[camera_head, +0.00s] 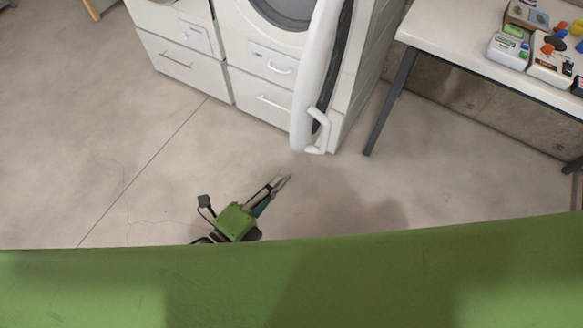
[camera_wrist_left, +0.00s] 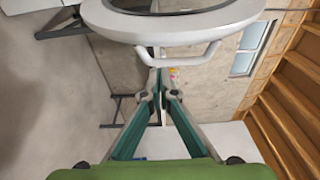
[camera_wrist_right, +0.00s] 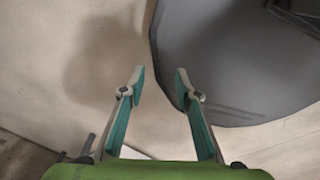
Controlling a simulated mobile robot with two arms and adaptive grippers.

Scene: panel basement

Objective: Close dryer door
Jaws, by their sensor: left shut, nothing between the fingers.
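The dryer door (camera_head: 306,90) is a white rounded door, swung open and seen nearly edge-on in the head view. Its looped white handle (camera_head: 323,130) is at the near lower end. The dryer (camera_head: 262,65) is a white machine behind it. My left gripper (camera_head: 286,174) is shut and empty, to the left of and nearer than the handle. In the left wrist view, the door (camera_wrist_left: 200,25) fills the top and the handle (camera_wrist_left: 195,60) lies just beyond the fingertips (camera_wrist_left: 157,56); I cannot tell whether they touch. My right gripper (camera_wrist_right: 160,77) is open and empty, seen only in its wrist view.
A white table (camera_head: 460,55) with dark legs and several small items stands to the right of the dryer. Another white machine (camera_head: 180,45) stands left of it. The concrete floor in front is clear. A dark grey object (camera_wrist_right: 230,70) is close below my right gripper.

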